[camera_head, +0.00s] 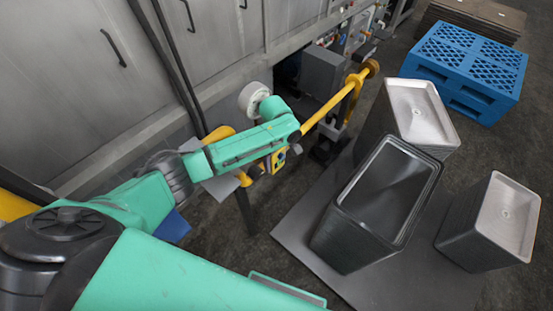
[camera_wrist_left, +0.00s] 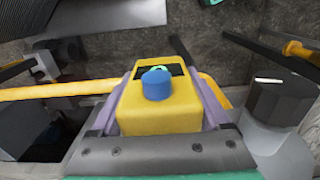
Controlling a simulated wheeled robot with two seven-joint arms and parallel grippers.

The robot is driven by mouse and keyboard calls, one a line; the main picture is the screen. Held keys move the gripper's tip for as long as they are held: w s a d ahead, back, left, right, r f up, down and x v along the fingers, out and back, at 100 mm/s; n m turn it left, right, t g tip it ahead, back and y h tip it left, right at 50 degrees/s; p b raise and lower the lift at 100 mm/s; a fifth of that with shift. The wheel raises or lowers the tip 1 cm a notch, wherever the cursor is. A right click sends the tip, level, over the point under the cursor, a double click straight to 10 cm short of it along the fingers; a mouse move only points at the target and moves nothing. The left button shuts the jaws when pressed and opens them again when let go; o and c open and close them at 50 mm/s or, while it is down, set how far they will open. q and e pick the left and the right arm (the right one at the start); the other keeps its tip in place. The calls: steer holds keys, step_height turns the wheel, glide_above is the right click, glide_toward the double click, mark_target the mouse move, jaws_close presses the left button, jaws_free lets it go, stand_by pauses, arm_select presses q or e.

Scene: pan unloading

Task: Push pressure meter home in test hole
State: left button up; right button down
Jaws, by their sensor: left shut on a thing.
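The pressure meter is a yellow block (camera_wrist_left: 160,120) with a blue knob on it and a small dark panel with a green mark behind the knob, seen in the left wrist view. My left gripper (camera_wrist_left: 162,104) has a greyish-purple finger on each side of it and is shut on it. In the head view the gripper (camera_head: 268,168) and the yellow meter (camera_head: 278,160) show small beside the metal machine, below the green forearm. I cannot make out the test hole or tell whether the meter touches anything beyond the fingers. My right gripper is not in view.
A yellow rail (camera_head: 328,112) runs close to the gripper. A white round part (camera_head: 253,98) is behind the green forearm. A blue pallet (camera_head: 490,83) lies farther back.

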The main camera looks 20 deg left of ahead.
arm_select(q)
steer(key=o, duration=1.2)
steer(key=shift+o, duration=0.2)
step_height(320, 180, up, 15)
steer(key=shift+f+b, duration=0.2)
steer(key=shift+b, duration=0.45)
